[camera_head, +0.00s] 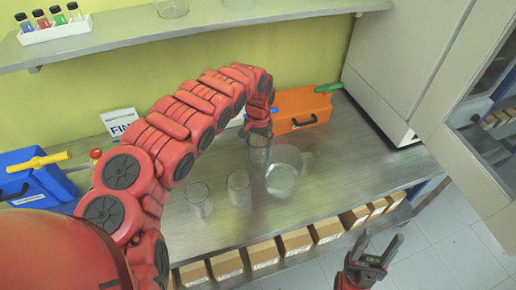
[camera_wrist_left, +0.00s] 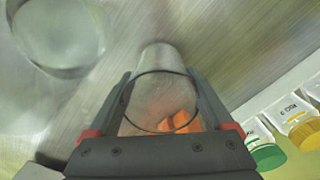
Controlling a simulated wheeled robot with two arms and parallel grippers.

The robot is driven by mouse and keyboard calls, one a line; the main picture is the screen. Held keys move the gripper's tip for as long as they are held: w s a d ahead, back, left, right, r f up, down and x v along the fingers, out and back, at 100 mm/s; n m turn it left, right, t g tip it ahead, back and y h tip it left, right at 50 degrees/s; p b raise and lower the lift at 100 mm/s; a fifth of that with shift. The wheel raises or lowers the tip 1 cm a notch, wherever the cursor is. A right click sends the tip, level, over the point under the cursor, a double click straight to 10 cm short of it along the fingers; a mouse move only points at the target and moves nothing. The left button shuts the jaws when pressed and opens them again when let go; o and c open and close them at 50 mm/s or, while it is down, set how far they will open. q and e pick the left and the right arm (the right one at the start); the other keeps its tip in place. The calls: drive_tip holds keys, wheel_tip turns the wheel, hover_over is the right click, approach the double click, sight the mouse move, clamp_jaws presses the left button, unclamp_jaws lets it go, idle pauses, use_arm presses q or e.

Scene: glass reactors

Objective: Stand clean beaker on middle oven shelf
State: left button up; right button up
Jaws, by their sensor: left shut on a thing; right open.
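My left gripper (camera_head: 259,130) is shut on a clear glass beaker (camera_head: 259,152) at the back middle of the bench. In the left wrist view the beaker (camera_wrist_left: 160,85) sits between the two fingers (camera_wrist_left: 160,112), its round rim facing the camera. I cannot tell whether its base touches the bench. My right gripper (camera_head: 372,257) is open and empty, in front of the bench at lower right. A tall grey cabinet with a glazed front (camera_head: 482,135) stands at the right. I cannot tell whether it is the oven; no middle shelf shows clearly.
A larger round glass vessel (camera_head: 283,172) stands just right of the held beaker, and two beakers (camera_head: 199,200) (camera_head: 239,188) stand to its left. An orange case (camera_head: 302,108) is behind. A blue toolbox (camera_head: 35,180) is at far left. A shelf (camera_head: 190,32) hangs above.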

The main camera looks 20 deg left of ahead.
use_arm(q)
drive_tip(key=shift+f, duration=0.95)
drive_tip(key=o, duration=1)
drive_tip(key=shift+f, duration=0.1)
drive_tip(key=shift+o, duration=0.9)
